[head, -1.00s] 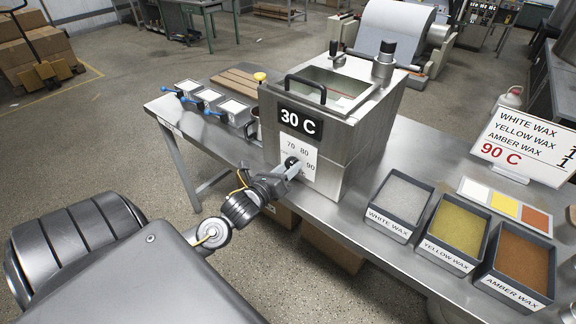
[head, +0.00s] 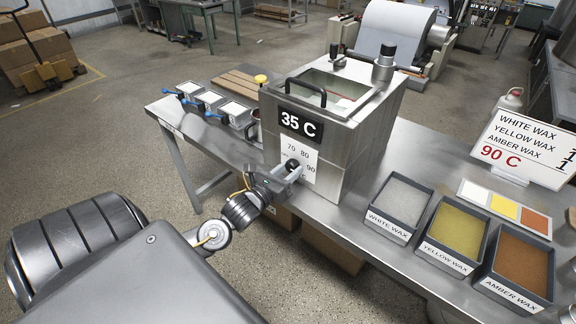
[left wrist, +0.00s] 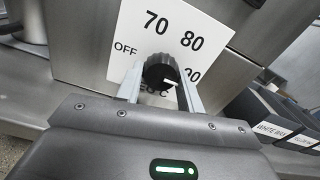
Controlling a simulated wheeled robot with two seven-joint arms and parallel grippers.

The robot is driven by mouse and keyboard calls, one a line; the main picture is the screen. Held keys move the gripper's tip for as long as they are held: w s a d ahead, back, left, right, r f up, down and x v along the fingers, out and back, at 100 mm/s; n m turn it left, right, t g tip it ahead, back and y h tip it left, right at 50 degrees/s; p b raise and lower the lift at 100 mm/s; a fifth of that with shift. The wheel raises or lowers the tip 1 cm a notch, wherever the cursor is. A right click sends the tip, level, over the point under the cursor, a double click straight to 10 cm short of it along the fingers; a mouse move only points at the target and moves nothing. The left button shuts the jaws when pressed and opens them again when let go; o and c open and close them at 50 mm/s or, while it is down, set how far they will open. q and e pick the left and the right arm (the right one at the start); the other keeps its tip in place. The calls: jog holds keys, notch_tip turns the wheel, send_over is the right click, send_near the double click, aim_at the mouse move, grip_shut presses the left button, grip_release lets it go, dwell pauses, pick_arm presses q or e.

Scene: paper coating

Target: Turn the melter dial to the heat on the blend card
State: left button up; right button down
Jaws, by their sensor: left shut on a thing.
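The melter (head: 330,130) is a steel box on the table, and its display (head: 301,124) reads 35 C. Its black dial (head: 291,165) sits on a white plate (head: 310,158) marked 70, 80 and 90; the left wrist view also shows OFF at left. In that view the dial (left wrist: 161,70) has a white mark at its lower right, toward the partly hidden 90. My left gripper (left wrist: 160,88) is shut on the dial, one finger on each side. The blend card (head: 528,145) lists white, yellow and amber wax and 90 C in red. My right gripper is not in view.
Bins of white wax (head: 370,225), yellow wax (head: 424,257) and amber wax (head: 487,288) stand right of the melter. A color swatch card (head: 505,207) lies behind them. Several small trays with blue handles (head: 206,98) stand to the left.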

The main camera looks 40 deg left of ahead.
pick_arm(q)
jog(key=shift+f, duration=0.1)
jog(key=o, duration=1)
jog(key=shift+s, duration=0.15)
jog(key=shift+s, duration=0.35)
jog(key=shift+s+d+b, duration=0.15)
jog(key=shift+s+b, duration=1.05)
jog(key=shift+s, duration=3.75)
